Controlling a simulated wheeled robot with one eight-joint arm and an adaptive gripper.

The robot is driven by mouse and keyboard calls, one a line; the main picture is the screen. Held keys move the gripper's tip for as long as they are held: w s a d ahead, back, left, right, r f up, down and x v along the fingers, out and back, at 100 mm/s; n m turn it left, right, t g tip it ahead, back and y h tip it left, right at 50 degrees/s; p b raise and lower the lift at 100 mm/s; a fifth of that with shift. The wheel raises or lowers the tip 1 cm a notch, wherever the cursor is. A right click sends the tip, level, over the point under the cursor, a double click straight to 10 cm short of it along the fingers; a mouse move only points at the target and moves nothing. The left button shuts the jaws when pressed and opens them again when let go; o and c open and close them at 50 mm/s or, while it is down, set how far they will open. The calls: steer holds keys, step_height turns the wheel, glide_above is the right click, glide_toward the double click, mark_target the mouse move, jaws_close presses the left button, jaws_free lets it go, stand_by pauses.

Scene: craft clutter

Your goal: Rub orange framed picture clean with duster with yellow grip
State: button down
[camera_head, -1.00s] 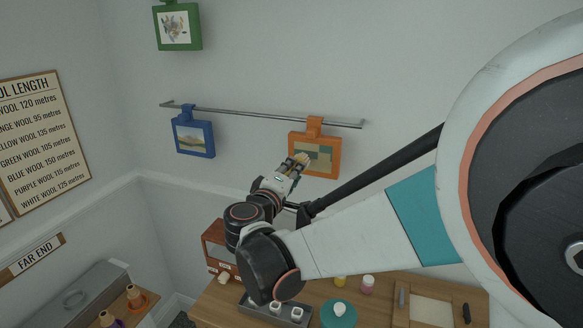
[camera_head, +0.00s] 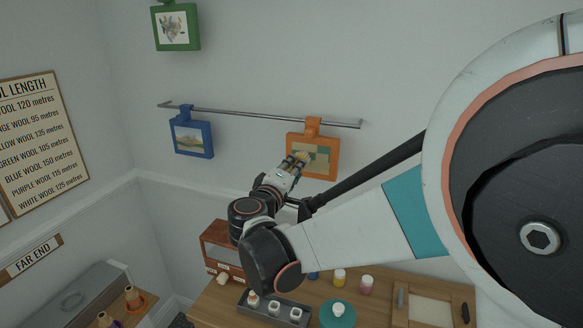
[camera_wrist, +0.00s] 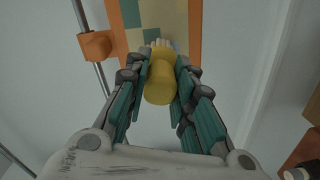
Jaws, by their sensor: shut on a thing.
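The orange framed picture (camera_head: 326,158) hangs from the metal rail on the wall, with an orange hanger at its top. It also shows at the top of the wrist view (camera_wrist: 194,38). My gripper (camera_head: 297,162) is in front of the picture's left part. In the wrist view my gripper (camera_wrist: 160,85) is shut on the yellow grip of the duster (camera_wrist: 160,80). The duster's pale head (camera_wrist: 161,43) points at the picture's face and overlaps it. I cannot tell whether the head touches the picture.
The rail (camera_head: 260,115) also carries a blue framed picture (camera_head: 192,138) to the left. A green framed picture (camera_head: 176,27) hangs higher up. Below is a wooden table (camera_head: 213,305) with a brown cabinet (camera_head: 222,247), small jars and a teal dish (camera_head: 338,315).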

steer(key=shift+x, duration=1.1)
steer(key=shift+d, duration=0.1)
stand_by(0.5)
steer(key=d, duration=0.2)
steer(key=s+d, duration=0.1)
steer(key=shift+s+d, duration=0.1)
steer(key=shift+d, duration=0.25)
stand_by(0.3)
steer(key=shift+w+a, duration=0.1)
steer(key=shift+w, duration=0.1)
steer(key=shift+w+a, duration=0.35)
steer(key=shift+a, duration=0.55)
steer(key=shift+w+a, duration=0.35)
steer(key=shift+a, duration=0.55)
steer(key=shift+d, duration=0.1)
